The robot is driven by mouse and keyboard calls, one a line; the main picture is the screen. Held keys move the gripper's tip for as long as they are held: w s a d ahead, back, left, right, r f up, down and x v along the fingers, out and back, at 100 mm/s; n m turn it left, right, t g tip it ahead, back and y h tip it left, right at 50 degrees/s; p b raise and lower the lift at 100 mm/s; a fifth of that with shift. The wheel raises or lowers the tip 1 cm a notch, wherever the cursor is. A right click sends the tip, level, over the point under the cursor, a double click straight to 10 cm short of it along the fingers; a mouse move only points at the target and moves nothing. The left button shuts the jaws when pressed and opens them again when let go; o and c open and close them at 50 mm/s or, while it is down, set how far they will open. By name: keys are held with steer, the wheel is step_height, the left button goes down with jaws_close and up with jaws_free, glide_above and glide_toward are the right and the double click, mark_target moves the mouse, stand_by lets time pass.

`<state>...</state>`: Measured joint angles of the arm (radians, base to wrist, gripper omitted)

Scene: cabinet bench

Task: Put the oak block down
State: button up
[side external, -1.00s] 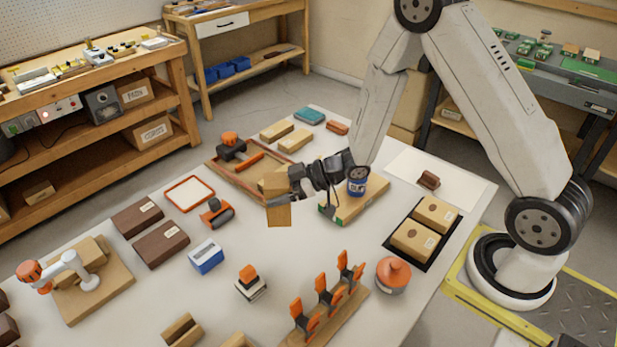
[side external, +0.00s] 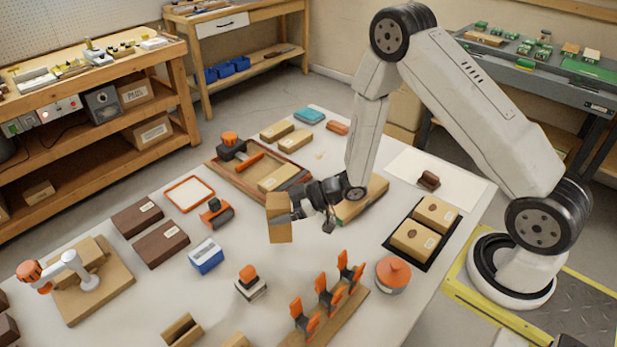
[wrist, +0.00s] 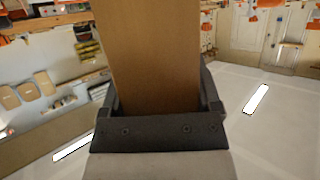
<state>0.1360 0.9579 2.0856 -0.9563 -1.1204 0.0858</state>
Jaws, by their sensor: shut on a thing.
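My gripper (side external: 296,212) is shut on the oak block (side external: 279,222), a light brown wooden piece held upright at the fingertips. The block appears to be above the middle of the white table; the exact gap under it cannot be told. In the wrist view the block (wrist: 150,60) fills the middle, with the dark gripper (wrist: 160,112) on both sides of it. The far end of the block is cut off at the top of that view.
A wooden tray (side external: 222,170) with a block lies behind the gripper. A blue-and-white box (side external: 206,256), an orange-topped stamp (side external: 250,283) and orange clamps (side external: 328,297) stand toward the front. A black tray (side external: 396,249) with two blocks is at right. Bare table lies below the held block.

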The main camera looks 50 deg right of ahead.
steer(key=shift+f, duration=1.95)
steer(key=shift+f, duration=0.1)
steer(key=o, duration=1.3)
steer(key=shift+d, duration=0.1)
steer(key=v, duration=1.2)
steer(key=shift+w, duration=0.1)
